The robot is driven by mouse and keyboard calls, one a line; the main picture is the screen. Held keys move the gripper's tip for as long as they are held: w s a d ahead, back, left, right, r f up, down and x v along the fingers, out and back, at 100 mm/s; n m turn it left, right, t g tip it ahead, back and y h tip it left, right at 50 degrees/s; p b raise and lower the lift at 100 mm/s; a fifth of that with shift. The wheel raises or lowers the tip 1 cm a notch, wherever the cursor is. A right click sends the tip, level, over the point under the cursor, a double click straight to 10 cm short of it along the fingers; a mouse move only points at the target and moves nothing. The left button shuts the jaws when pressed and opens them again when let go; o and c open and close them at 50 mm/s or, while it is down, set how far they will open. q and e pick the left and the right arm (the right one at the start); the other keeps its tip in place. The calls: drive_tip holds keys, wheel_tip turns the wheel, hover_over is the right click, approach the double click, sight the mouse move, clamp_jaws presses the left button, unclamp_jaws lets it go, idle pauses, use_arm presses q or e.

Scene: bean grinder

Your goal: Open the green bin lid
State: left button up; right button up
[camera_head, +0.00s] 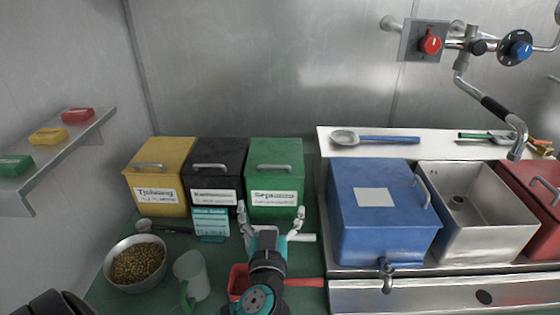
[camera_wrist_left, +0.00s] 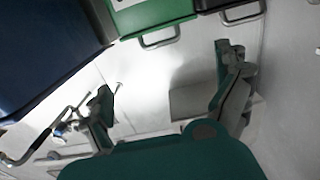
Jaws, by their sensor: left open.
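The green bin (camera_head: 274,206) stands at the right end of a row of three bins, with a white label on its front. Its lid (camera_head: 275,153) is closed and has a grey metal handle (camera_head: 272,168). In the left wrist view the green bin (camera_wrist_left: 150,14) is at the top, with its handle (camera_wrist_left: 160,40) just below its edge. My left gripper (camera_head: 271,212) is open, in front of the green bin, its fingers spread toward it. In the wrist view the fingers (camera_wrist_left: 165,85) are wide apart with nothing between them. My right gripper does not show clearly.
A yellow bin (camera_head: 160,185) and a black bin (camera_head: 217,180) stand to the left. A blue bin (camera_head: 382,220) stands to the right beside a steel sink (camera_head: 475,215). A bowl of beans (camera_head: 136,264), a mug (camera_head: 193,275) and a red object (camera_head: 239,280) are in front.

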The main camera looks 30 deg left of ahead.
sight(274, 167)
use_arm(q)
drive_tip(key=p+x, duration=0.2)
drive_tip(key=x, duration=0.5)
drive_tip(key=p+x, duration=0.1)
drive_tip(key=x, duration=0.6)
drive_tip(key=shift+w+a+r+p, duration=0.1)
drive_tip(key=shift+a+r+p, duration=0.15)
drive_tip(key=shift+a+p, duration=0.1)
drive_tip(key=shift+w+a+f, duration=0.15)
drive_tip(key=shift+w+a, duration=0.1)
drive_tip(key=shift+w, duration=0.25)
